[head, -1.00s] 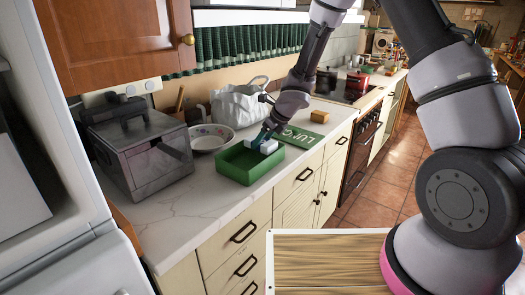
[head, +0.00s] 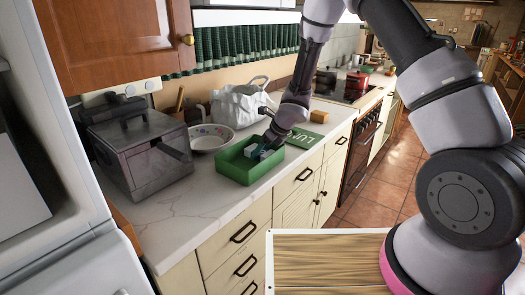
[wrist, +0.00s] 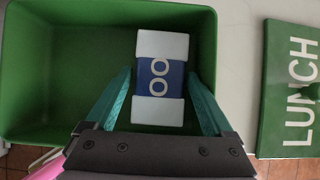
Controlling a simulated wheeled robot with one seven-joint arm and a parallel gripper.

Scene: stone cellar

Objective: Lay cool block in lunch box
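The cool block (wrist: 161,80) is white with a blue band and pale letters. In the wrist view it is inside the green lunch box (wrist: 65,140), towards the box's right side. My gripper (wrist: 160,73) reaches down into the box, with its teal fingertips close against the two sides of the block. In the head view the block (head: 250,151) shows as a small pale patch inside the lunch box (head: 234,170), partly hidden by my gripper (head: 262,151). Whether the block touches the box floor is unclear.
The green lid marked LUNCH (wrist: 289,90) lies on the counter (head: 180,215) to the right of the box. A white bowl (head: 207,141), a white bag (head: 238,107) and a grey metal appliance (head: 145,155) stand nearby.

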